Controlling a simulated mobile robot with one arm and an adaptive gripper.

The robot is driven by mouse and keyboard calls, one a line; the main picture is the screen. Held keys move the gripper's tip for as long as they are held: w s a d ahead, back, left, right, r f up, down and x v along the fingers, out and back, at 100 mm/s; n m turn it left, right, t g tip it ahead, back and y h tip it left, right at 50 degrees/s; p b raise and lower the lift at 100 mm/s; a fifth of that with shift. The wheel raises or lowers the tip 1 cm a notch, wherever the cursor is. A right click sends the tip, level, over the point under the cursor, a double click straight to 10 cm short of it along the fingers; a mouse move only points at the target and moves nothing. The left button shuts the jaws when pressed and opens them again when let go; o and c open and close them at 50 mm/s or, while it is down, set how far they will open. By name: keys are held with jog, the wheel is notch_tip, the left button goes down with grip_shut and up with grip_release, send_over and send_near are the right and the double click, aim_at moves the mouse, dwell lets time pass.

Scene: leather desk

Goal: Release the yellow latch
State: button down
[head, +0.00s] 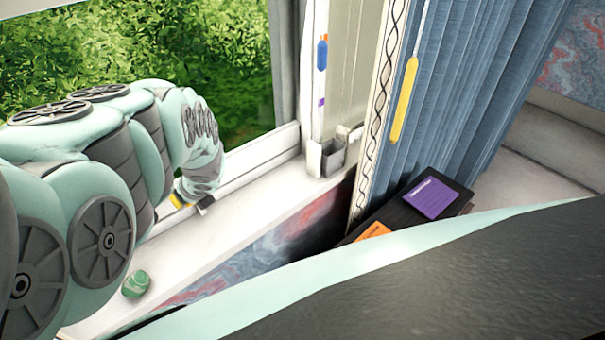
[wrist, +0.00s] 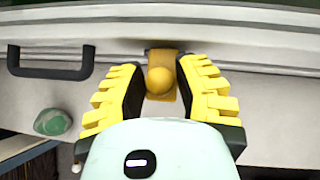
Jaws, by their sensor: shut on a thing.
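The yellow latch (wrist: 164,56) sits on the white window frame at the top middle of the wrist view, with a rounded knob toward me. My gripper (wrist: 160,74) has its yellow ridged fingers on either side of the knob and is shut on it. In the head view my gripper (head: 190,204) is at the lower window frame, above the sill. A small yellow patch shows beside it there; I cannot tell whether it is latch or finger.
A black handle (wrist: 50,72) is left of the latch. A green round object (head: 136,284) lies on the white sill (head: 235,222). A grey holder (head: 333,156) stands at the sill's far end, near a blue curtain (head: 470,90) with a yellow hanging piece (head: 404,100).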

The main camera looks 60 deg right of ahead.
dwell(0.3)
jog(key=c, duration=0.8)
grip_release()
jog(key=shift+r, duration=0.1)
jog(key=shift+s+r, duration=0.3)
jog(key=shift+s+d+r, duration=0.1)
jog(key=shift+s, duration=0.15)
jog(key=shift+s+a, duration=0.2)
jog(key=shift+s, duration=2.75)
jog(key=shift+s+a, duration=0.2)
jog(key=shift+s, duration=2.7)
